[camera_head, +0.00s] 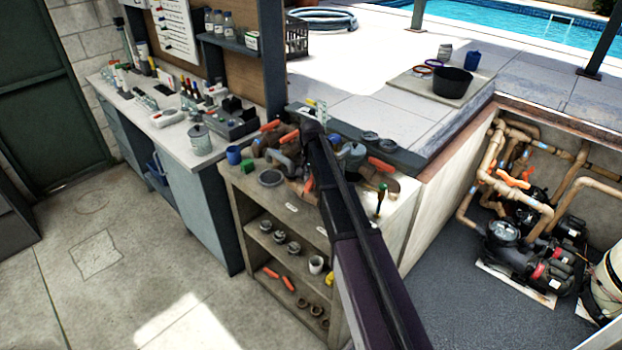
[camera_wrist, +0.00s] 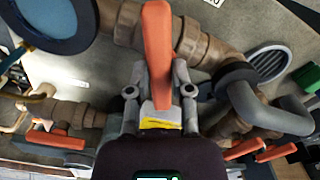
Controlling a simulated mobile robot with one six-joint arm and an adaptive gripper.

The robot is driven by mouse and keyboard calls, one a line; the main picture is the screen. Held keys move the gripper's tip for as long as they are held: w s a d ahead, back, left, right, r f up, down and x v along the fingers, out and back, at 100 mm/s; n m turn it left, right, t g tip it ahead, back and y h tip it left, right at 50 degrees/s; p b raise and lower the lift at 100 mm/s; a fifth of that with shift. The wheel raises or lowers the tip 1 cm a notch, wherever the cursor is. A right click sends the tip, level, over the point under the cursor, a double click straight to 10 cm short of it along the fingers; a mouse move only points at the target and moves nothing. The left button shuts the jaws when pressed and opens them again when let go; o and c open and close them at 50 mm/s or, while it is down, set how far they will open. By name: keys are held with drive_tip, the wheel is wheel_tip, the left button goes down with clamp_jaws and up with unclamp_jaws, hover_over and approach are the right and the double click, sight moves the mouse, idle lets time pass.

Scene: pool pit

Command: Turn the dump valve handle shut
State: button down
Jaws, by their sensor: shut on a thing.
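An orange valve handle (camera_wrist: 157,45) fills the upper middle of the wrist view, on a brown pipe fitting (camera_wrist: 192,42). A yellow label (camera_wrist: 160,124) shows below its near end. My gripper (camera_wrist: 158,78) has one finger on each side of the handle and is shut on it. In the head view my dark arm reaches over the bench of pipework, and it hides the gripper and the held handle. Other orange handles, one at the left (camera_head: 270,125) and one at the right (camera_head: 380,165), show beside the arm. I cannot tell from the pictures which handle is named dump valve.
The bench (camera_head: 285,245) has shelves of small parts. A workbench (camera_head: 150,100) stands left. The floor (camera_head: 110,270) in front is clear; a pump pit (camera_head: 450,300) lies right.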

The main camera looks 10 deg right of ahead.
drive_tip(key=m, duration=0.5)
drive_tip(key=shift+s, duration=0.1)
idle(0.3)
drive_tip(key=c, duration=0.5)
unclamp_jaws()
drive_tip(key=shift+n, duration=0.3)
